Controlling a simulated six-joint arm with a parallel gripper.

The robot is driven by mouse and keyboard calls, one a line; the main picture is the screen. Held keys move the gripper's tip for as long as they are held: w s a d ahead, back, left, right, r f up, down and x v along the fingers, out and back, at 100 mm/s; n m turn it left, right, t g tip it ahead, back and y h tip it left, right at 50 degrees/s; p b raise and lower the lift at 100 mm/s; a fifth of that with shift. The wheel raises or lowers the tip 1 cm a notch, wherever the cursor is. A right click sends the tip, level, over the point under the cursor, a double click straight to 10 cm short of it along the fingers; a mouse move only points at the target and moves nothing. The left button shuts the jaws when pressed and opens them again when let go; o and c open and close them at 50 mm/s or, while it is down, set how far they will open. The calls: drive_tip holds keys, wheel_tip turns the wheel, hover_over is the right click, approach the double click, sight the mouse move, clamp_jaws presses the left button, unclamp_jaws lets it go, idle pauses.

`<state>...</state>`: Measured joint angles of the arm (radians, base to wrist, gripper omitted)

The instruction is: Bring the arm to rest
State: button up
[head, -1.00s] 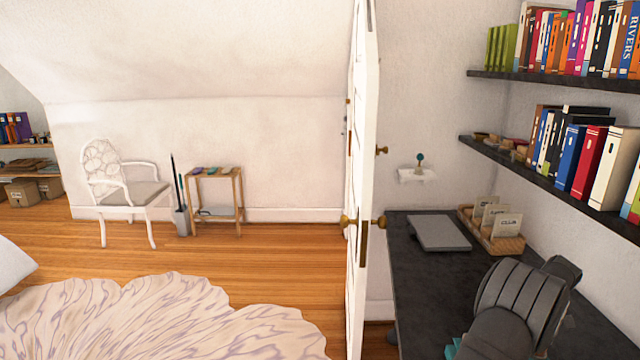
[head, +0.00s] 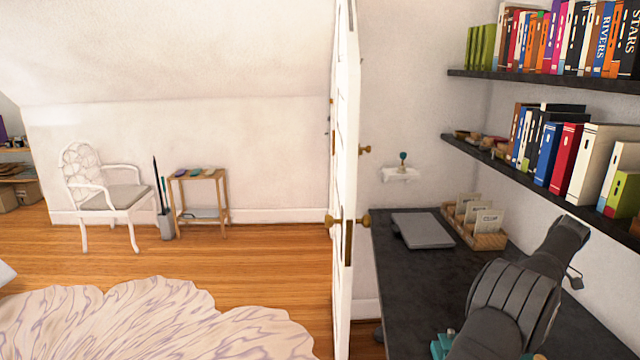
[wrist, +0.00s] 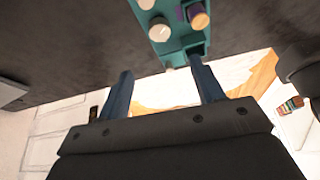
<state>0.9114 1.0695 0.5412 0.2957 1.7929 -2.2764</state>
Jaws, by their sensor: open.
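My gripper (wrist: 162,80) is open in the wrist view, its two dark blue fingers apart with nothing between them. A teal holder (wrist: 185,42) with several round-topped items appears just beyond the fingertips; I cannot tell its exact distance. Teal edges also show beside my arm at the bottom of the head view (head: 443,345). In the head view my dark arm is bent above the right part of the black desk (head: 405,275), its upper end near the right wall. The fingers cannot be made out there.
A closed grey laptop (head: 422,230) and a wooden card box (head: 488,240) lie at the desk's back. Two book-filled shelves, the lower one (head: 545,170) near my arm, line the right wall. A white door (head: 343,200) stands left of the desk.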

drive_tip(key=x, duration=1.5)
drive_tip(key=shift+d, duration=0.1)
drive_tip(key=shift+s+r+m+t, duration=0.2)
drive_tip(key=shift+m+t, duration=0.2)
drive_tip(key=shift+m, duration=0.6)
drive_tip(key=m+t+h, duration=0.1)
drive_tip(key=m, duration=0.5)
drive_tip(key=shift+t+h, duration=0.4)
drive_tip(key=m+h, duration=0.1)
drive_tip(key=m, duration=0.3)
drive_tip(key=shift+t, duration=0.4)
drive_tip(key=m, duration=0.1)
drive_tip(key=m+h, duration=0.1)
drive_tip(key=m, duration=0.1)
drive_tip(key=m+h, duration=0.1)
drive_tip(key=m, duration=0.1)
drive_tip(key=shift+a, duration=0.25)
drive_tip(key=shift+m, duration=0.3)
